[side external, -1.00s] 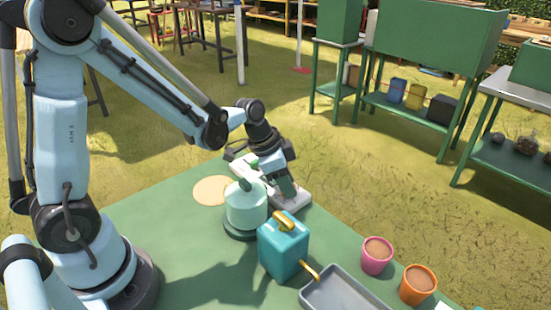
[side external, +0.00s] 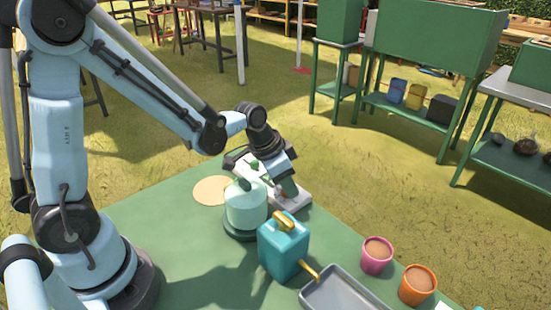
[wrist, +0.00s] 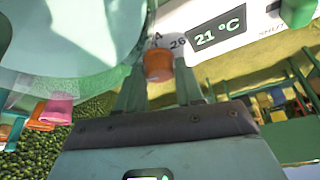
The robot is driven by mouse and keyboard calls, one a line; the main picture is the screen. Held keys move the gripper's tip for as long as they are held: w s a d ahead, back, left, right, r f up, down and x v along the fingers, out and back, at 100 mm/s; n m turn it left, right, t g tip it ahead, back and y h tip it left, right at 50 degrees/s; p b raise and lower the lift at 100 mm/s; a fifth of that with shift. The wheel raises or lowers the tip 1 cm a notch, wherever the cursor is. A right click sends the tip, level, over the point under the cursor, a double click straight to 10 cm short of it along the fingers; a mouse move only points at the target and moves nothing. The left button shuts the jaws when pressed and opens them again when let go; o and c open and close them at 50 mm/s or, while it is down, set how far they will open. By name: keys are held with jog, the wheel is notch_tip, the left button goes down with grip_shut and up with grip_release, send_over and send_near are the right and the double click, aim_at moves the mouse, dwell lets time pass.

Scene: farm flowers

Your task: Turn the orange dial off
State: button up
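The orange dial (wrist: 158,66) sits on a white panel (wrist: 262,22) with a "21 °C" display, at upper centre in the wrist view. My gripper (wrist: 160,75) has one finger on each side of the dial. I cannot tell whether the fingers press on it. In the side view my gripper (side external: 289,187) points down at the near end of the white panel (side external: 297,203). The dial is hidden there. A green knob (wrist: 299,10) on the panel is at the wrist view's upper right.
A pale green rounded container (side external: 246,208) stands close beside my gripper. A teal can with a gold handle (side external: 284,250), a grey tray (side external: 340,292), a pink pot (side external: 376,257) and an orange pot (side external: 418,286) stand nearer the front. Bare green tabletop (side external: 150,225) lies to the left.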

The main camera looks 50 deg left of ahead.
jog(key=o, duration=0.4)
jog(key=shift+r, duration=0.1)
jog(key=shift+v, duration=5.95)
jog(key=shift+s+a, duration=0.1)
jog(key=s+n+t, duration=0.1)
jog(key=s, duration=0.1)
jog(key=s+n+t+y, duration=0.1)
jog(key=s+n, duration=0.1)
jog(key=s, duration=0.1)
jog(key=shift+s+a, duration=0.15)
jog(key=shift+s+a+f+n+t+y, duration=0.1)
jog(key=shift+s+f+n+t+y, duration=0.2)
jog(key=shift+s+n+t, duration=0.35)
